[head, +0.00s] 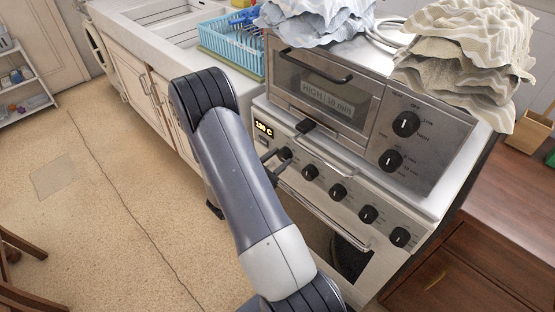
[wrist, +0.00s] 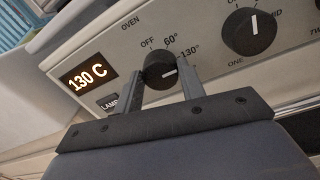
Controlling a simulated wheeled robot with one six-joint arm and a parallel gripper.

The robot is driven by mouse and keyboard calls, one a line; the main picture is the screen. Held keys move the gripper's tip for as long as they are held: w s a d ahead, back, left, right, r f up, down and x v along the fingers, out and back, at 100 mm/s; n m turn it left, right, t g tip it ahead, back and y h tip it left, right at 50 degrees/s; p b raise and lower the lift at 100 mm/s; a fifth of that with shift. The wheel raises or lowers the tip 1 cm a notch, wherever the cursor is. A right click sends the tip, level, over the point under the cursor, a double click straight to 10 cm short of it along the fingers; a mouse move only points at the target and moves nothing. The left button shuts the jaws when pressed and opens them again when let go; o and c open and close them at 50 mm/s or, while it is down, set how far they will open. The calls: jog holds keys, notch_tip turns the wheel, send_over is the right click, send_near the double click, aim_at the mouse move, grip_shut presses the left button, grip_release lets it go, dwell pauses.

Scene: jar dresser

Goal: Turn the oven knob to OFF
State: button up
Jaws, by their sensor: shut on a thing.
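The oven knob (wrist: 160,70) is a black round dial on the stove's front panel, under the word OVEN in the wrist view. Its white mark points right, towards the 130° label; OFF is printed above it, slightly left. The lit display (wrist: 88,77) to its left reads 130 C. My gripper (wrist: 160,80) is shut on the oven knob, one finger on each side. In the head view the oven knob (head: 285,153) is at the left end of the knob row, with my gripper (head: 275,165) at it. My arm covers part of the panel below.
A second knob (wrist: 249,32) is close to the right of my gripper. The oven door handle (head: 325,217) runs below the knobs. The floor (head: 90,200) to the left is clear.

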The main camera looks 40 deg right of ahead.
jog(key=c, duration=0.4)
jog(key=shift+o, duration=0.2)
jog(key=shift+n, duration=0.4)
jog(key=n+p, duration=0.1)
jog(key=n, duration=0.2)
jog(key=shift+r, duration=0.1)
jog(key=n+p, duration=0.2)
jog(key=n, duration=0.2)
jog(key=shift+w, duration=0.1)
jog(key=n+p, duration=0.2)
jog(key=n, duration=0.3)
jog(key=shift+w+n+g, duration=0.1)
jog(key=shift+n+g, duration=0.2)
jog(key=shift+n+p, duration=0.95)
jog(key=shift+n, duration=0.95)
